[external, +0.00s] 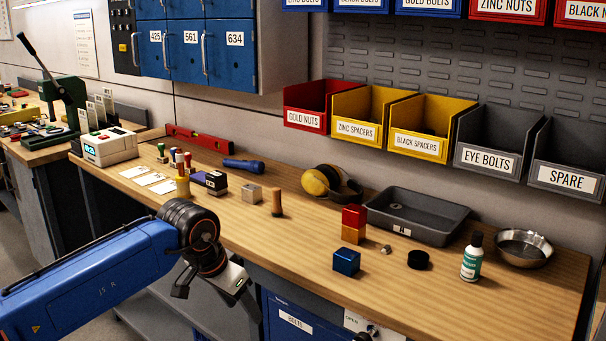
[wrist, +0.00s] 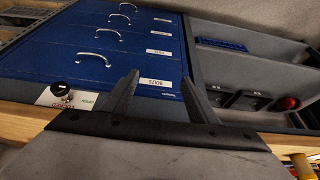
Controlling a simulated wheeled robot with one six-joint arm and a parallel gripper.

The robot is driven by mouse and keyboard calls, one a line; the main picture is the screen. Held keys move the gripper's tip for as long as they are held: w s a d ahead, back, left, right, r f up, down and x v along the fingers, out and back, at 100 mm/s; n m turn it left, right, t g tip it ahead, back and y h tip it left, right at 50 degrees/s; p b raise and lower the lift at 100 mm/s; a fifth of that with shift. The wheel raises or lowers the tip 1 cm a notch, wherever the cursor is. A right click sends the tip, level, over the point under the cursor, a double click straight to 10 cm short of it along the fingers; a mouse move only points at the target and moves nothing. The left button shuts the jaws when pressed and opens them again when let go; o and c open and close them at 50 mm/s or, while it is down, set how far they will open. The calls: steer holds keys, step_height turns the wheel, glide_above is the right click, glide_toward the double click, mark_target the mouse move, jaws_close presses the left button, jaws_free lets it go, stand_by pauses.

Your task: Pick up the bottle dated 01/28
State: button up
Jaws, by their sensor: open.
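A small bottle (external: 471,256) with a dark cap and a teal-and-white label stands upright near the right end of the wooden workbench (external: 415,300). The date on its label is too small to read. My gripper (wrist: 160,92) is open and empty, with its two dark fingers apart in the wrist view. In the external view it hangs at the front edge of the bench, left of centre and far to the left of the bottle. The bottle does not show in the wrist view.
A metal bowl (external: 523,248) stands right of the bottle, a black round cap (external: 418,259) left of it and a grey tray (external: 450,221) behind. A blue cube (external: 346,262) and stacked red and orange cubes (external: 354,217) stand further left. Blue drawers (wrist: 100,60) face the wrist camera.

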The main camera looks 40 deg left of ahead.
step_height(320, 180, up, 14)
steer(key=w+d+r+m+g+h, duration=0.15)
steer(key=w+d+m, duration=0.25)
steer(key=w, duration=0.5)
steer(key=w+d+r+m, duration=0.2)
steer(key=w+d+m, duration=0.25)
steer(key=w, duration=0.35)
steer(key=w+d+f+m+g+h, duration=0.3)
steer(key=w+d+m, duration=0.4)
steer(key=w+d, duration=0.95)
steer(key=shift+y, duration=0.75)
steer(key=f, duration=0.6)
steer(key=shift+a+f, duration=0.1)
steer(key=shift+a, duration=0.15)
glide_toward(479, 275)
steer(key=x, duration=0.5)
steer(key=shift+w+f, duration=0.1)
steer(key=shift+d+f, duration=0.1)
steer(key=shift+f, duration=0.45)
steer(key=c, duration=1.1)
